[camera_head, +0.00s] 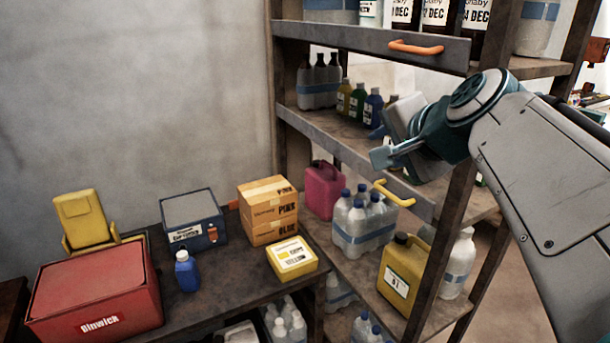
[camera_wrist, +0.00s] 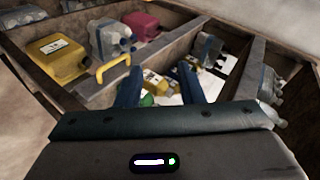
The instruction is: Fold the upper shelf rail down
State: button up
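The upper shelf rail (camera_head: 330,37) is a grey bar standing upright across the front of the upper shelf, with an orange handle (camera_head: 416,48) on its face. A lower rail (camera_head: 318,136) crosses the middle shelf and carries a yellow handle (camera_head: 393,193). My gripper (camera_head: 384,143) is below the orange handle and above the yellow one, in front of the middle shelf. In the wrist view my gripper (camera_wrist: 160,84) has its two blue fingers apart with nothing held between them. The yellow handle (camera_wrist: 113,69) shows left of the fingers; the orange handle is not seen there.
Labelled bottles (camera_head: 435,14) stand behind the upper rail. Small coloured bottles (camera_head: 358,103) stand on the middle shelf, partly near my gripper. A shelf post (camera_head: 455,215) rises beside my arm. A bench at left holds a red box (camera_head: 95,292) and cartons (camera_head: 268,210).

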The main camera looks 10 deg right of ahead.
jog(key=s+a+f+n+g+p, duration=0.1)
jog(key=s+a+f+n+g, duration=0.1)
jog(key=f, duration=0.4)
jog(key=s+a+f+n+g+p, duration=0.2)
jog(key=s+a+f+n+g, duration=0.1)
jog(key=s+f+n, duration=0.2)
jog(key=shift+s+f+n, duration=0.3)
jog(key=shift+f+n, duration=0.2)
jog(key=shift+f, duration=0.2)
